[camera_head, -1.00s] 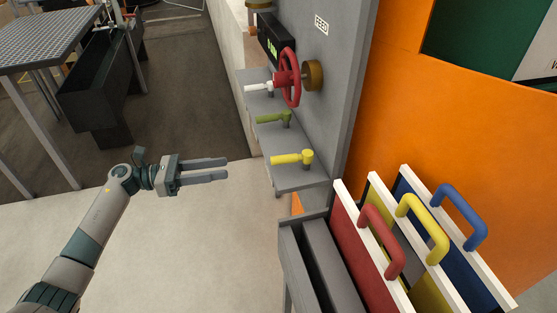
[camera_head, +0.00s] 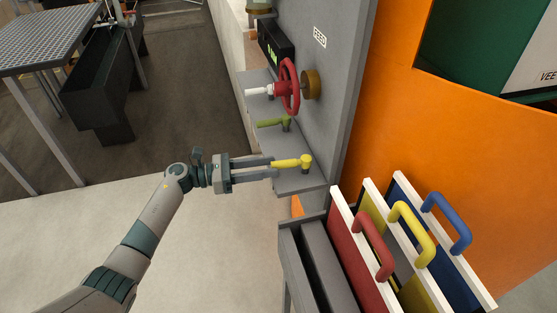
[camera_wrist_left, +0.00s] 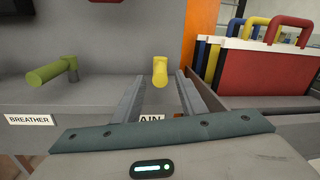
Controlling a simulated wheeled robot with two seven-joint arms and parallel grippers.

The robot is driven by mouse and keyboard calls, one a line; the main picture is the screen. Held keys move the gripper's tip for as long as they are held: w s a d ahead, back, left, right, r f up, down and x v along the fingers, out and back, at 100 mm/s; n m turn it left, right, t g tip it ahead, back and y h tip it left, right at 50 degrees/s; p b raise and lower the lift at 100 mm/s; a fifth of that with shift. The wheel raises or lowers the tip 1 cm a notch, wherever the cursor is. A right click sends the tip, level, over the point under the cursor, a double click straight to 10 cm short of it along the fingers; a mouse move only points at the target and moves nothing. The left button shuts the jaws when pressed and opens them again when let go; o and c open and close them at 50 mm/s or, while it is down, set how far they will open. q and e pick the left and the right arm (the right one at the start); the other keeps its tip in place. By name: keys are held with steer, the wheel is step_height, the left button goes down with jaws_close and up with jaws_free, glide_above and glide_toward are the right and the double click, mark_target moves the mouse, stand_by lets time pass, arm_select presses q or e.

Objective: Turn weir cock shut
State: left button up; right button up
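Three lever cocks stand on a grey ledge: white (camera_head: 258,91), green (camera_head: 270,123) and yellow (camera_head: 291,162). In the left wrist view a plate by the green cock (camera_wrist_left: 52,72) reads BREATHER. A plate partly hidden below the yellow cock (camera_wrist_left: 160,72) shows "AIN". No label reading weir is visible, and the white cock is outside the wrist view. My left gripper (camera_head: 272,167) is open, its fingertips at the free end of the yellow lever. In the wrist view the lever lies between the fingers' lines; contact cannot be told. My right gripper is not in view.
A red handwheel (camera_head: 289,87) juts from the grey panel above the ledge. Boards with red, yellow and blue handles (camera_head: 373,245) stand in a grey rack at the lower right. An orange wall (camera_head: 450,140) is behind.

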mark_target(278, 166)
arm_select(q)
steer(key=shift+p+x, duration=0.55)
steer(key=shift+x, duration=1.4)
jaws_close()
